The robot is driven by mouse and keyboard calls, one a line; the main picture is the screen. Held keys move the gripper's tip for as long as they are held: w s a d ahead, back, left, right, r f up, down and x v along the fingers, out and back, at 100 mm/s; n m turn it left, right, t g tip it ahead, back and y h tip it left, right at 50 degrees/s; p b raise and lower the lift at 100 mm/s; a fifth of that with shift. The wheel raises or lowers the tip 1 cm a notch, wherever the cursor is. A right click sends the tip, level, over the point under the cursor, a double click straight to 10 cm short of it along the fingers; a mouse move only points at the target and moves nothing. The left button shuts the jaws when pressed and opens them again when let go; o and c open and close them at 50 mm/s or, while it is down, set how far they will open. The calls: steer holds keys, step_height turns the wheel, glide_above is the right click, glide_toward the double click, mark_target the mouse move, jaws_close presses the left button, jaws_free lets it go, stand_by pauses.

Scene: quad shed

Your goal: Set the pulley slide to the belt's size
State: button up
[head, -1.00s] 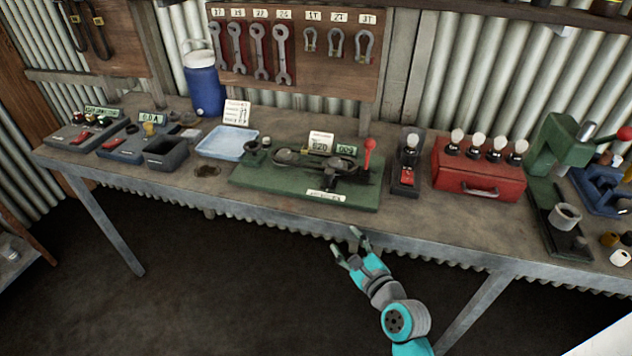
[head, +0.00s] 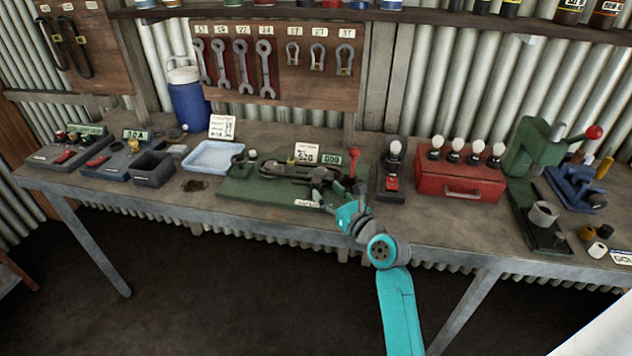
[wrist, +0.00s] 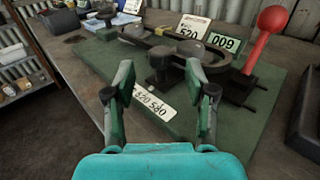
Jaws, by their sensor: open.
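The green base plate (head: 232,190) on the bench carries the pulley rig; it also fills the wrist view (wrist: 255,115). A dark belt (head: 280,170) lies in a loop there, also in the wrist view (wrist: 140,37). A black knob (wrist: 158,60) stands at the front of the rig. A red-balled lever (wrist: 260,35) rises at its right. A card reading 520 (wrist: 190,28) and a green display reading 009 (wrist: 224,42) stand behind. A white label (wrist: 155,108) on the plate is partly covered. My gripper (wrist: 160,82) is open and empty, its fingers either side of the knob in view, apparently short of it.
A blue tray (head: 214,144) and a grey bin (head: 153,181) lie left of the plate. A bulb holder (head: 392,185) and a red box with several bulbs (head: 460,188) stand right. A green press (head: 530,150) is further right.

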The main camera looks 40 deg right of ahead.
mark_target(319, 184)
steer(key=shift+w+d, duration=0.2)
steer(key=shift+w, duration=1.35)
steer(key=shift+w+d, duration=0.2)
steer(key=shift+w, duration=1.3)
jaws_close()
